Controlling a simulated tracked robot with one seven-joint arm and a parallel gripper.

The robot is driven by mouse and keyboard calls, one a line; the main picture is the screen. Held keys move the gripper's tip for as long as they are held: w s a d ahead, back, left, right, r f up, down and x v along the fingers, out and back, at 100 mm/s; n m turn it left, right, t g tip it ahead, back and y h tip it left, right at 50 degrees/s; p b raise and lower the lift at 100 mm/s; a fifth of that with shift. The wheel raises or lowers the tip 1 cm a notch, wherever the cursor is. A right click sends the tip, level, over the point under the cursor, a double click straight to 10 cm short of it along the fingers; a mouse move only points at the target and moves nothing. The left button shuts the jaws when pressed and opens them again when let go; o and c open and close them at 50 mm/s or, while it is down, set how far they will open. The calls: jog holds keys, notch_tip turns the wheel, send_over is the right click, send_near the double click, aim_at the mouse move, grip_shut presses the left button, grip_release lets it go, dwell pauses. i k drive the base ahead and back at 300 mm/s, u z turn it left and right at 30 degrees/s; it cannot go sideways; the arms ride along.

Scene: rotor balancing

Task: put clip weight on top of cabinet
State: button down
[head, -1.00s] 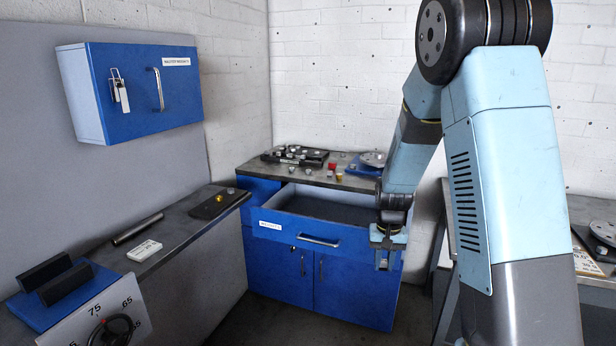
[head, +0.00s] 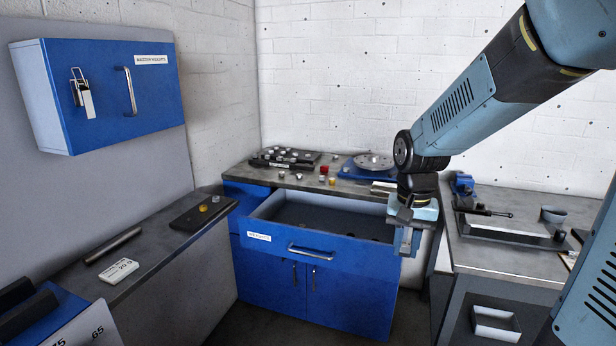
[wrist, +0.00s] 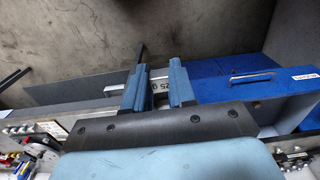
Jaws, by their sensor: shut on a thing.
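My gripper (head: 405,243) hangs pointing down at the right front corner of the blue base cabinet (head: 270,262), beside its open drawer. In the wrist view my gripper (wrist: 157,76) is shut on a small white block with dark print, partly readable as "25", which I take for the clip weight (wrist: 155,83). The fingers hide part of it, and it cannot be made out in the head view. The base cabinet's grey top (head: 240,172) is behind the drawer. A blue wall cabinet (head: 110,95) labelled master weights hangs at the left, shut, its top bare where seen.
The open drawer (head: 308,250) juts out from the base cabinet. Its top carries a black weight tray (head: 285,158), small loose pieces and a blue stand with a disc (head: 374,160). A white block (head: 118,270) lies on the left bench. The right bench (head: 490,253) holds tools.

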aim_at(350, 186)
jog(key=u, duration=0.05)
jog(key=i, duration=1.75)
